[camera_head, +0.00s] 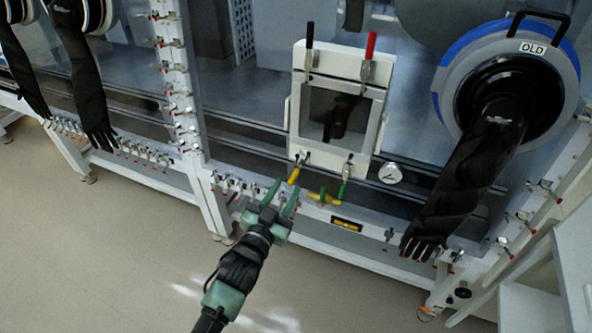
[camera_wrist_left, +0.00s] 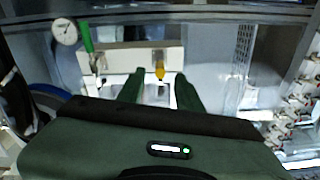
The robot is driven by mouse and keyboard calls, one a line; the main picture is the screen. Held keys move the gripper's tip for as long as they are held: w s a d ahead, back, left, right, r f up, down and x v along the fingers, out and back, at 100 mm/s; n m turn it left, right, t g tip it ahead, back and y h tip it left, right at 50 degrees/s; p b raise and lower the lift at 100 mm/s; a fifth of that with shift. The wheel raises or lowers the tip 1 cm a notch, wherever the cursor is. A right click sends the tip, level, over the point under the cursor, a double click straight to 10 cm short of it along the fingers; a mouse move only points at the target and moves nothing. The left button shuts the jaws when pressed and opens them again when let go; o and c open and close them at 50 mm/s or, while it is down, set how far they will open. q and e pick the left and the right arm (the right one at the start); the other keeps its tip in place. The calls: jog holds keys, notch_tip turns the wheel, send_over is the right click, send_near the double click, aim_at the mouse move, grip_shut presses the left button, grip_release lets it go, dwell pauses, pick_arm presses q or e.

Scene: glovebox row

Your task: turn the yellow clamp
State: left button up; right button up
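The yellow clamp (camera_head: 294,174) is a short yellow handle at the lower left corner of the white framed hatch (camera_head: 297,115). In the left wrist view the yellow clamp (camera_wrist_left: 159,71) hangs from the white frame edge. My left gripper (camera_head: 287,187) is open, with its green fingers pointing up at the clamp, just below it. In the left wrist view its fingertips (camera_wrist_left: 159,84) lie either side of the line to the handle, with nothing held between them. Whether a finger touches the handle cannot be told. My right gripper is not in view.
A green clamp (camera_head: 344,182) hangs at the hatch's lower right; black (camera_head: 310,34) and red (camera_head: 371,45) clamps stand on top. A yellow-green valve (camera_head: 323,197) and a gauge (camera_head: 391,173) are close by. A black glove (camera_head: 455,190) hangs at the right. The floor in front is clear.

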aim_at(296, 172)
pick_arm(q)
jog(key=x, duration=0.6)
jog(key=shift+w+d+p, duration=0.15)
jog(key=shift+w+p, duration=0.1)
jog(key=shift+p, duration=0.15)
grip_shut()
jog(key=shift+f, duration=0.15)
dwell(0.9)
